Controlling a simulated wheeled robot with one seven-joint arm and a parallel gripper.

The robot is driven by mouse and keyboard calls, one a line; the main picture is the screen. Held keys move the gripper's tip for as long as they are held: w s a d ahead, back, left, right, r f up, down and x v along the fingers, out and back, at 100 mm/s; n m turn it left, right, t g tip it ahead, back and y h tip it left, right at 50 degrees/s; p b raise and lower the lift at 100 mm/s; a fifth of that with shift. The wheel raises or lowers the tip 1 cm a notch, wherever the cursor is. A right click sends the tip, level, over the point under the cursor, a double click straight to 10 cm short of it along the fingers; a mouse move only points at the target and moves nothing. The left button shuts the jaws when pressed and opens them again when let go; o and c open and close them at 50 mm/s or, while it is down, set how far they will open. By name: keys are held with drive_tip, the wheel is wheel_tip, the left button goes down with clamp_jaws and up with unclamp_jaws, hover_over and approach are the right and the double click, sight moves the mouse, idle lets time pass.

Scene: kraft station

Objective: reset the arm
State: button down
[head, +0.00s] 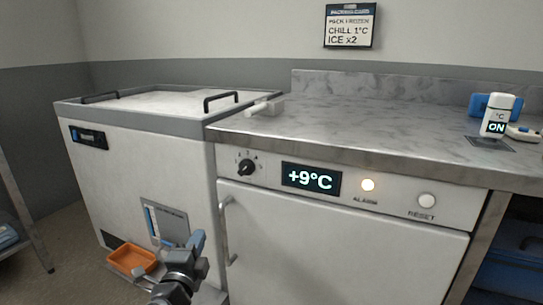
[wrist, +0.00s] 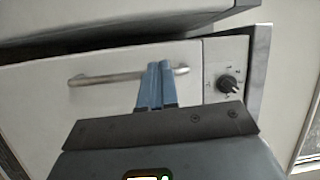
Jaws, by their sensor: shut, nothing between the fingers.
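My gripper (wrist: 157,86) is shut and empty, its blue fingers together. In the wrist view it points toward the cabinet door's silver handle (wrist: 100,78), with the dial (wrist: 228,84) to its right; whether it touches the handle I cannot tell from that view. In the head view my arm rises from the bottom edge, with the gripper (head: 198,240) left of the vertical handle (head: 226,230). The dial (head: 245,167) also shows in the head view, on the panel above the door.
The panel display (head: 311,179) reads +9°C, with a lit alarm lamp (head: 368,185) and a reset button (head: 426,200). A chest freezer (head: 140,170) stands left, an orange tray (head: 131,261) at its foot. A white device (head: 497,115) reading ON sits on the marble counter (head: 390,125).

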drive_tip(key=s+d+f+n+t, duration=0.1)
drive_tip(key=s+d+f+n, duration=0.15)
drive_tip(key=d, duration=0.65)
drive_tip(key=s+d+f+n, duration=0.2)
drive_tip(key=d+f, duration=0.2)
drive_tip(key=d, duration=0.5)
drive_tip(key=s+d+f+n+t, duration=0.1)
drive_tip(key=s+d+f+n, duration=0.15)
drive_tip(key=d, duration=0.65)
drive_tip(key=s+d+f+n+g+y, duration=0.1)
drive_tip(key=s+d+n, duration=0.2)
drive_tip(key=s+d, duration=0.55)
drive_tip(key=s+d+f+n+y, duration=0.1)
drive_tip(key=s+d+n, duration=0.2)
drive_tip(key=s+d, duration=0.55)
drive_tip(key=s+r+n+g+h, duration=0.1)
drive_tip(key=s+r, duration=0.3)
drive_tip(key=s, duration=0.6)
drive_tip(key=s+a+r+n+g, duration=0.1)
drive_tip(key=s+r+n+g, duration=0.1)
drive_tip(key=s+r, duration=0.5)
drive_tip(key=s+r+n+g+h, duration=0.1)
drive_tip(key=s+r, duration=0.1)
drive_tip(key=s, duration=1)
wheel_tip(320, 180, up, 21)
drive_tip(key=p, duration=2)
drive_tip(key=shift+a+g, duration=0.3)
